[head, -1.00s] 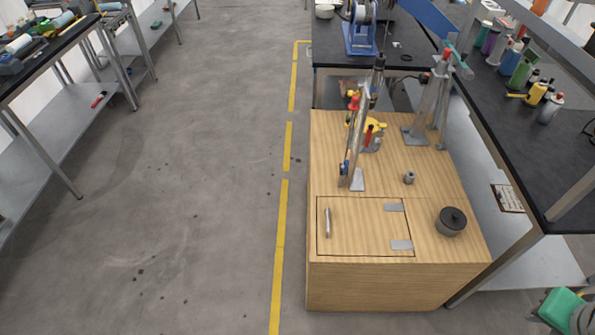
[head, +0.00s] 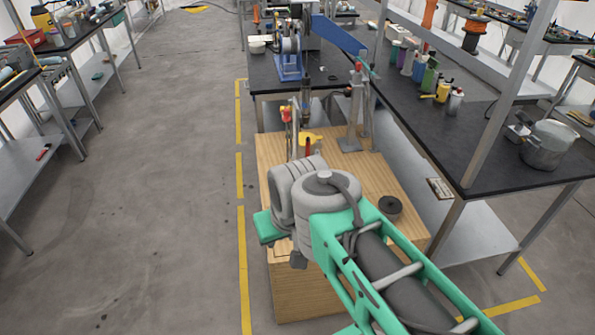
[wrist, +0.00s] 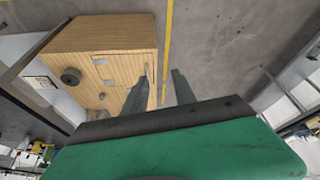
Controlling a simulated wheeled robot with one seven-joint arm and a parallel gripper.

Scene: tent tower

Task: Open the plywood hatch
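The plywood hatch (wrist: 125,68) is set in the top of a wooden box and looks flush in the wrist view. Two grey hinge plates (wrist: 108,82) lie on its left there, and a thin metal handle (wrist: 147,72) on its right. My gripper (wrist: 160,79) is open and empty, its two dark fingers apart. The handle shows near the tip of the left finger; I cannot tell how far beyond the tips it is. In the head view my arm covers most of the hatch.
A dark round pot (head: 389,208) sits on the wooden box (head: 300,296) right of my arm. Upright tools and a metal stand (head: 352,120) are on its far part. Black-topped benches (head: 450,140) lie behind and right. The floor to the left is open.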

